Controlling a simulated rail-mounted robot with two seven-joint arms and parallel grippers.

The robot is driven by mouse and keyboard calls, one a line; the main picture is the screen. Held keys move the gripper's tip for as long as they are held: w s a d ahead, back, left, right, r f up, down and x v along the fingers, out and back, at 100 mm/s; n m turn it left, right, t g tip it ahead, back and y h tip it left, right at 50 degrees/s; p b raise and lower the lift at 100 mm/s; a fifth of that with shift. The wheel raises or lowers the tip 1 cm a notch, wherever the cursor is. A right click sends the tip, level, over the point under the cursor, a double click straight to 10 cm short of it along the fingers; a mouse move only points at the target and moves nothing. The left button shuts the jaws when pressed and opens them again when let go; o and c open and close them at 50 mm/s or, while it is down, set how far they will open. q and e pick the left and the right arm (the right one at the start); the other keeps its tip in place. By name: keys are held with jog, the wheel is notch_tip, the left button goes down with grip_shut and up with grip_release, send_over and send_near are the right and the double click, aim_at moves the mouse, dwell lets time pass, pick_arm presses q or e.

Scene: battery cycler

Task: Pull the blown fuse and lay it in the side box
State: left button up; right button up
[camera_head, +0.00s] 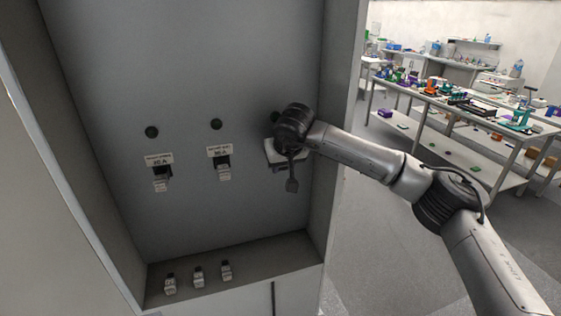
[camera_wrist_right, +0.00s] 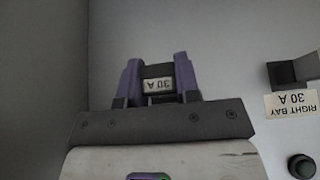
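In the head view the open grey cabinet (camera_head: 230,60) has three fuse positions in a row. A pale fuse sits in the left holder (camera_head: 160,180) and another in the middle holder (camera_head: 223,169). My right gripper (camera_head: 291,187) is at the rightmost position and hides most of it. In the right wrist view my right gripper (camera_wrist_right: 158,80) has its purple fingers close against both sides of a fuse (camera_wrist_right: 158,84) marked 30 A. Whether this fuse is still seated cannot be told. My left gripper is not in view. I cannot make out a side box.
Three loose fuses (camera_head: 198,276) stand on the cabinet's bottom ledge (camera_head: 255,255). The cabinet's right wall (camera_head: 340,110) is close beside my right gripper. In the wrist view the neighbouring holder (camera_wrist_right: 285,73) has a RIGHT BAY label (camera_wrist_right: 290,104). Cluttered benches (camera_head: 460,105) stand well behind at right.

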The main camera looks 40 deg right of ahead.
jog(key=shift+c, duration=1.1)
jog(key=shift+s, duration=0.1)
jog(key=shift+s+a+b, duration=0.25)
jog(key=shift+s+a, duration=0.05)
jog(key=shift+s, duration=0.55)
jog(key=shift+s+a+b, duration=0.3)
jog(key=shift+s+a, duration=0.05)
jog(key=shift+s, duration=0.45)
jog(key=shift+s+a+b, duration=0.25)
jog(key=shift+s+a, duration=0.05)
jog(key=shift+s, duration=0.55)
jog(key=shift+s, duration=0.1)
jog(key=shift+a+m, duration=0.1)
jog(key=shift+m, duration=0.2)
